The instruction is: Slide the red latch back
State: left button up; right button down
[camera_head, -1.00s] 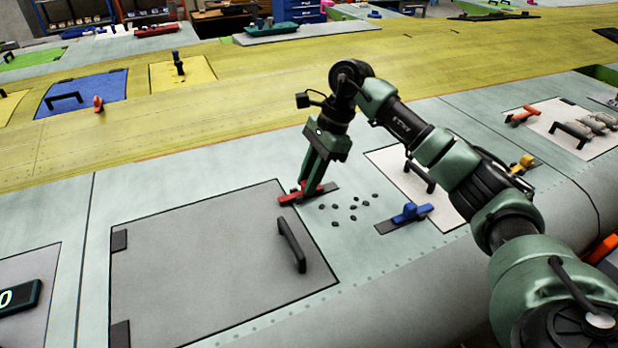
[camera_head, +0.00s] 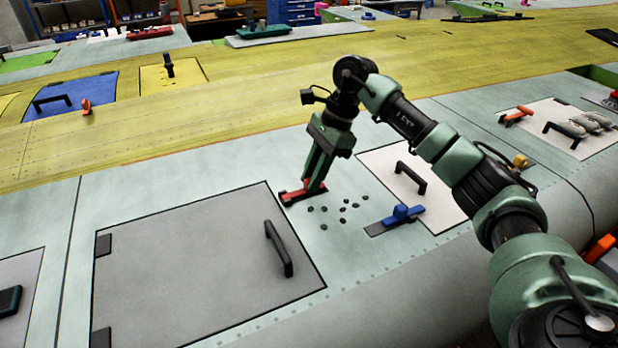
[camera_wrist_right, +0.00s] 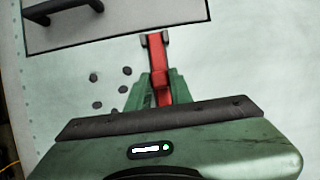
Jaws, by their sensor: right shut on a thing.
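The red latch (camera_head: 294,196) sits in its dark track beside the upper right corner of the grey panel (camera_head: 190,255). Its front end lies just clear of the panel's edge. My right gripper (camera_head: 313,188) points down and is shut on the latch's raised part. In the right wrist view the red latch (camera_wrist_right: 156,52) runs from between the green fingers of my gripper (camera_wrist_right: 160,88) towards the panel edge, with a small gap. The fingers hide part of the latch and track. My left gripper is out of view.
Several dark loose pieces (camera_head: 343,207) lie on the skin right of the latch. A blue latch (camera_head: 403,213) is by the white panel (camera_head: 410,190). The grey panel has a raised black handle (camera_head: 279,248).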

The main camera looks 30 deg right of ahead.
jog(key=c, duration=1.6)
grip_release()
jog(key=shift+d, duration=0.1)
jog(key=o, duration=0.3)
jog(key=shift+o, duration=0.2)
jog(key=shift+d, duration=0.15)
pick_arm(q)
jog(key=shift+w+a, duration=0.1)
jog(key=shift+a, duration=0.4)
pick_arm(e)
jog(key=shift+d, duration=0.1)
jog(key=shift+r, duration=0.45)
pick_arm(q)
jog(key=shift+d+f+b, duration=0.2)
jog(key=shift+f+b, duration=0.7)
pick_arm(e)
jog(key=v, duration=0.7)
